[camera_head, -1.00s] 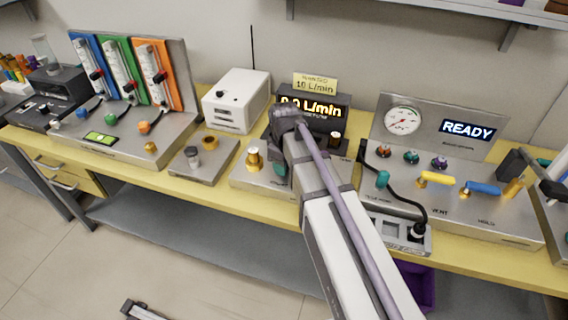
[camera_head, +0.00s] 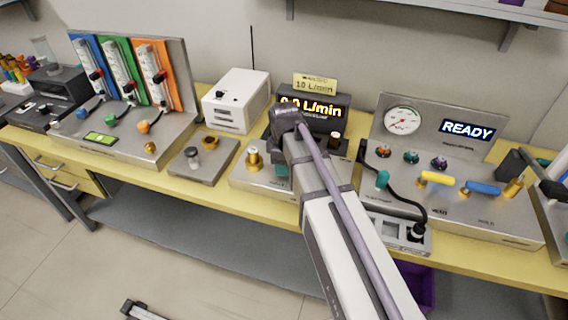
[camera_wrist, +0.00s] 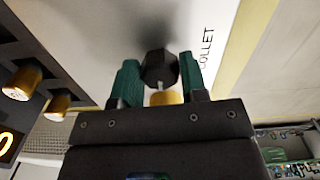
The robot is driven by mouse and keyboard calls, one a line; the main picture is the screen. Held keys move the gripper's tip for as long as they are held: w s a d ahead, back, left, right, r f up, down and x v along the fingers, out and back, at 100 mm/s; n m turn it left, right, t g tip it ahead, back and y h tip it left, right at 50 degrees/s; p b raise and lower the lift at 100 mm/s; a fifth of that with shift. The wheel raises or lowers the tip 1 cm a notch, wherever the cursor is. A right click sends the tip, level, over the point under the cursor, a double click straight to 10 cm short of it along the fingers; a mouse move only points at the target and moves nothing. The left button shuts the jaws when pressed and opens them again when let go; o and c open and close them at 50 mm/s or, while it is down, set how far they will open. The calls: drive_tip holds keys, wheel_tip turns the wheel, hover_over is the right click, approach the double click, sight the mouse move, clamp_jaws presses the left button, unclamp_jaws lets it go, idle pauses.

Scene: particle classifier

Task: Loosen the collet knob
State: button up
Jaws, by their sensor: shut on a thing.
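The collet knob (camera_wrist: 159,68) shows in the wrist view as a dark, many-sided knob on a pale panel, next to the printed word COLLET (camera_wrist: 206,48). A brass-coloured part (camera_wrist: 165,98) lies just below it in the picture. My gripper (camera_wrist: 158,78) has its green fingers on either side of the knob and is shut on it. In the head view my arm covers the knob, and only a bit of a green finger (camera_head: 281,169) shows beside the arm.
Brass knobs (camera_wrist: 22,82) stand left of the fingers in the wrist view. In the head view, a brass post (camera_head: 254,159) is left of my arm, a lit flow display (camera_head: 311,108) behind it, and a READY panel (camera_head: 468,131) with valves to the right.

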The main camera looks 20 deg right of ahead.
drive_tip(key=o, duration=0.9)
drive_tip(key=shift+o, duration=0.2)
wheel_tip(320, 180, up, 11)
drive_tip(key=p, duration=1.1)
drive_tip(key=shift+f, duration=0.15)
